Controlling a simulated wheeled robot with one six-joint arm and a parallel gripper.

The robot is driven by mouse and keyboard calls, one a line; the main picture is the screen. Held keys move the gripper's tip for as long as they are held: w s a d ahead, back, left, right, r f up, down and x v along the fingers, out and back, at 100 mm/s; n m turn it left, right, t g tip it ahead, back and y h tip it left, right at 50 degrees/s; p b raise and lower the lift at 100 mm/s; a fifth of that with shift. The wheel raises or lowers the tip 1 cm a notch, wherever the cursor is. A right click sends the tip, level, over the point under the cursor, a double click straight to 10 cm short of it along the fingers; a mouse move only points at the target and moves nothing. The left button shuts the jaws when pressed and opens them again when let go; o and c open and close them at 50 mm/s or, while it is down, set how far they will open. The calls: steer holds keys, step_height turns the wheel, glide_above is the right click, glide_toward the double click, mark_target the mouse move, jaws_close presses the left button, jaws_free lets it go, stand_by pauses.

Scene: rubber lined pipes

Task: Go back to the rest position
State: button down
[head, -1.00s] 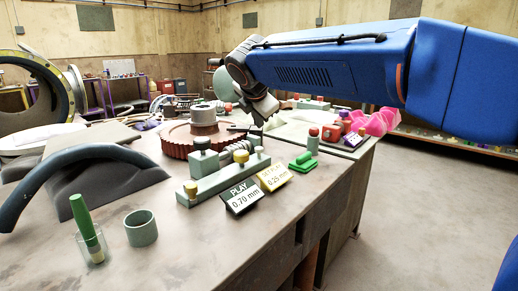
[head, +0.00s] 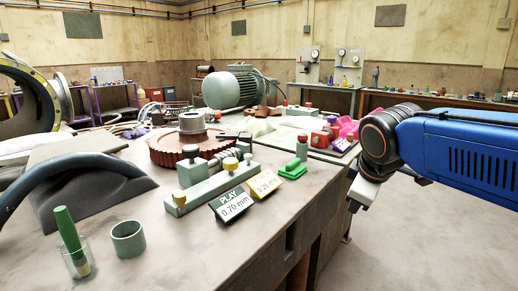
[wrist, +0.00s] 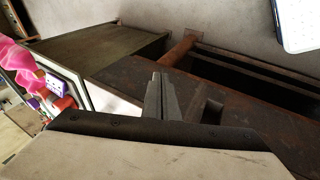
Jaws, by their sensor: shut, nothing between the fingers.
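My gripper (head: 354,207) is at the right in the head view, past the right edge of the workbench (head: 150,250) and pointing down. In the wrist view my gripper (wrist: 160,92) shows its two fingers together with nothing between them. It is apart from the things on the bench.
A motor (head: 237,88) stands behind. Open floor lies at the right.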

steer(key=s+d+f+m, duration=0.2)
steer(key=s+f+m, duration=0.3)
steer(key=s, duration=0.3)
steer(key=s+d+f+m+g, duration=0.1)
steer(key=s+d+f+m, duration=0.2)
steer(key=s+f+m, duration=0.2)
steer(key=s+f, duration=0.3)
steer(key=shift+s+d+f+m+y, duration=0.2)
steer(key=shift+s+f+m+y, duration=0.1)
steer(key=shift+s+y, duration=0.1)
